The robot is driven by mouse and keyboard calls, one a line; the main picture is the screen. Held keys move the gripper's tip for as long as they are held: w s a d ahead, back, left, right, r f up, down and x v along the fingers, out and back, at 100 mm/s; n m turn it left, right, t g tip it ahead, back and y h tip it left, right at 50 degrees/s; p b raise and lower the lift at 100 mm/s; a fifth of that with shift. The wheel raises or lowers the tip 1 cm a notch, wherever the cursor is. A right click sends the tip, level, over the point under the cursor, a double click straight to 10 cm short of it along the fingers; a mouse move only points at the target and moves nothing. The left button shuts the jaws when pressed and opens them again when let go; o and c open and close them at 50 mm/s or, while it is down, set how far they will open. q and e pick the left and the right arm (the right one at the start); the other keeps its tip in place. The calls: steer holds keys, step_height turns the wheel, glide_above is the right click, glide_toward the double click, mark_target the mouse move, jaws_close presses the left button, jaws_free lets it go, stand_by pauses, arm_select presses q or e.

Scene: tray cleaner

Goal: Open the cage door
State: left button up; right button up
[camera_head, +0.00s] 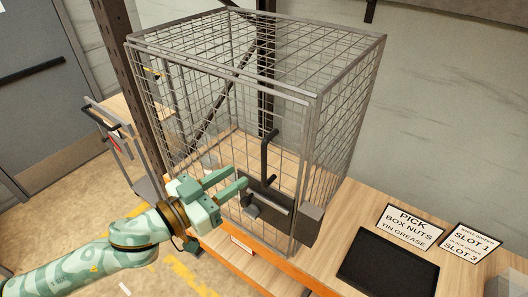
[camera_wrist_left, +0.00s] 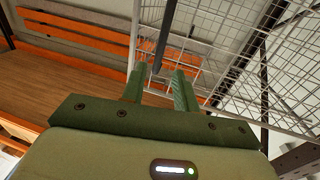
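The wire cage (camera_head: 318,97) stands on a wooden table, and its front mesh door looks shut. A black bar handle (camera_head: 268,158) sits on the cage front. My left gripper (camera_head: 238,177) is in front of the cage, just left of the handle, with its green fingers apart and pointing toward it. In the left wrist view, a dark bar (camera_wrist_left: 164,38), likely the handle, lines up with the gap between the fingers (camera_wrist_left: 158,86). I cannot tell whether it touches them. My right gripper is not in view.
A grey box (camera_head: 309,225) is at the cage's front right corner. A black tray (camera_head: 388,268) and two signs, one reading PICK (camera_head: 410,227) and one reading SLOT (camera_head: 472,243), lie on the table to the right. A metal cart (camera_head: 120,140) stands at the left.

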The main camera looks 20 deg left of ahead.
mark_target(262, 160)
arm_select(q)
steer(key=p+x, duration=0.2)
steer(key=x, duration=0.7)
steer(key=shift+w+d, duration=0.2)
jaws_close()
